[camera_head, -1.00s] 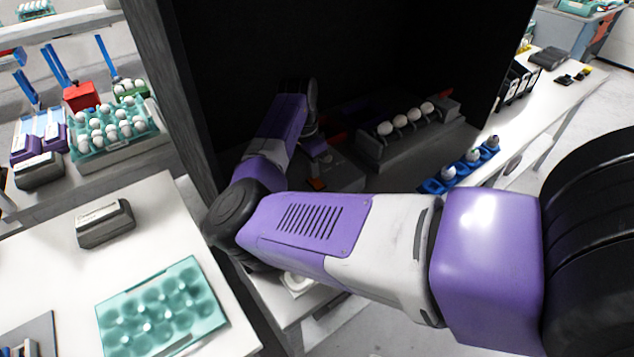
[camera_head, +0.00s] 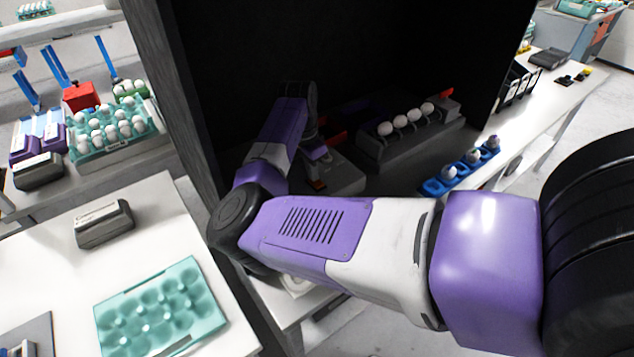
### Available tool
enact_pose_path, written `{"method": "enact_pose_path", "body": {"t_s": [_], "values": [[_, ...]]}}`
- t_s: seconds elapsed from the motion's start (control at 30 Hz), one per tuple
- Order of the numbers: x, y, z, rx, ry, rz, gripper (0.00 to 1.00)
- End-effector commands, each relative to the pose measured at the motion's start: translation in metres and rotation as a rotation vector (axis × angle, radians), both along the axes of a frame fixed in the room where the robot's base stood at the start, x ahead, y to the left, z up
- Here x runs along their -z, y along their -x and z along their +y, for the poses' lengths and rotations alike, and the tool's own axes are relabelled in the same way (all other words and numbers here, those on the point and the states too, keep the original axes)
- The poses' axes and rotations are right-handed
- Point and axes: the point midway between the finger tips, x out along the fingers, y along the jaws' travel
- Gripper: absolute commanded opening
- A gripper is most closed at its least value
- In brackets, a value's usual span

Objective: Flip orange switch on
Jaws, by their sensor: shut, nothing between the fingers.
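A small orange switch (camera_head: 318,184) shows on the front of a low grey box (camera_head: 345,178) inside the dark cabinet. My gripper (camera_head: 318,154) is just above and behind the switch in the picture, close to the box. It is small and dark here, and it looks shut with nothing held. I cannot tell whether it touches the box or the switch, or which way the switch is set.
The dark cabinet wall (camera_head: 165,110) stands left of my arm. A grey holder (camera_head: 385,153) with several white eggs is right of my gripper, with a red piece (camera_head: 446,95) at its far end. A blue egg tray (camera_head: 432,187) lies at the cabinet's right edge.

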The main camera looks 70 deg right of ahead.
Motion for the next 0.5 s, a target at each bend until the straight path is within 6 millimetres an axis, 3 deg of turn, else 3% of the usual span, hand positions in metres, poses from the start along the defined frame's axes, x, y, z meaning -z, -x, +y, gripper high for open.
{"method": "enact_pose_path", "body": {"t_s": [0.5], "values": [[-0.037,0.0,0.0,0.001,0.001,0.0,0.0]]}}
